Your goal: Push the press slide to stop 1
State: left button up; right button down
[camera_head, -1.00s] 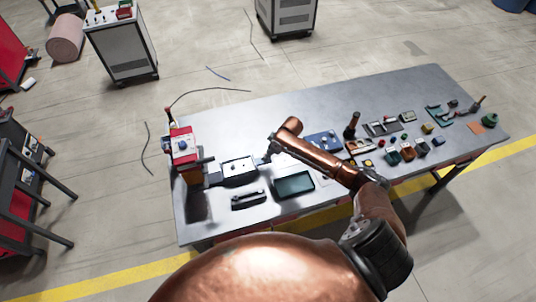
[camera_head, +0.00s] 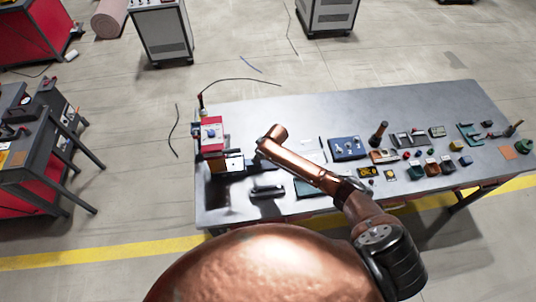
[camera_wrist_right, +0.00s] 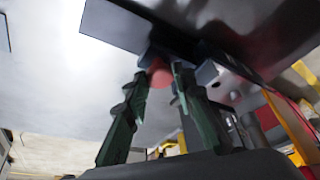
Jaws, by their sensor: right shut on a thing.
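The red press (camera_head: 211,132) stands at the left end of the workbench in the head view. The press slide (camera_head: 234,162), with a white top plate, sits against the press's right side, partly under it. My right arm reaches over the bench from the lower right, its forearm end just right of the slide. In the right wrist view my right gripper (camera_wrist_right: 158,78) is shut on a small red knob (camera_wrist_right: 161,72) under a dark plate (camera_wrist_right: 125,25), which looks like part of the slide. In the head view the fingers are mostly hidden. My left gripper is not in view.
A dark block (camera_head: 267,191) and a dark green tray (camera_head: 305,188), partly hidden by my arm, lie in front. A blue tray (camera_head: 347,148) and several small parts fill the right of the workbench (camera_head: 300,112). The back-left bench top is clear.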

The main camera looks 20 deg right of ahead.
jog(key=shift+w+a, duration=0.15)
jog(key=shift+a, duration=0.55)
jog(key=c, duration=1.6)
grip_release()
jog(key=v, duration=1.2)
